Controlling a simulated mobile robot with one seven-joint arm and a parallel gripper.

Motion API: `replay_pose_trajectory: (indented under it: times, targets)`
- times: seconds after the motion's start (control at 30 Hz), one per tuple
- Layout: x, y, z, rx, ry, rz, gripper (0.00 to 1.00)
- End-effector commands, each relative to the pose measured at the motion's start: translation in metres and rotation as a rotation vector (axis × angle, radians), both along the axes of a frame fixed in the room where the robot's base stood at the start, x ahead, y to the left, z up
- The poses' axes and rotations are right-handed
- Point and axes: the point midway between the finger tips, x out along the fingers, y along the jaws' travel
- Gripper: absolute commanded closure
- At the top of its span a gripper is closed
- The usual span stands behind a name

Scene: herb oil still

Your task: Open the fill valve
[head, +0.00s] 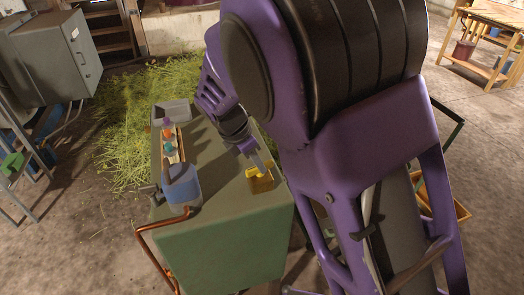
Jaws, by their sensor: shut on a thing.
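A green bench-like cabinet (215,240) stands in the middle of the head view. A small brass-yellow fitting (261,185) with a brighter yellow top piece sits near its right edge. My gripper (262,167) reaches down to this top piece and is shut on it. The jaws partly cover it, and its exact shape is too small to make out. I cannot tell for sure whether it is the fill valve. A blue vessel (182,186) with a copper pipe (150,228) stands at the cabinet's left front, with a small grey part (148,191) beside it.
A tray with small coloured bottles (169,133) and a grey bin (172,111) sit on the cabinet's far left. Cut green herbs (120,135) cover the floor behind. A grey locker (60,60) stands at the left, a wooden table (497,14) at the far right. My arm hides much of the right.

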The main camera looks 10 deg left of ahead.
Motion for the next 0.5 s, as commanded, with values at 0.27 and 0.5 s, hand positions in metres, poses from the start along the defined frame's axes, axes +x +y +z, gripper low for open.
replay_pose_trajectory:
  times: [0.27,0.5]
  targets:
    - [0.0014,0.0010,0.0033,0.000,0.002,-0.248,1.00]
    - [0.0012,0.0015,0.0007,0.001,-0.001,-0.287,1.00]
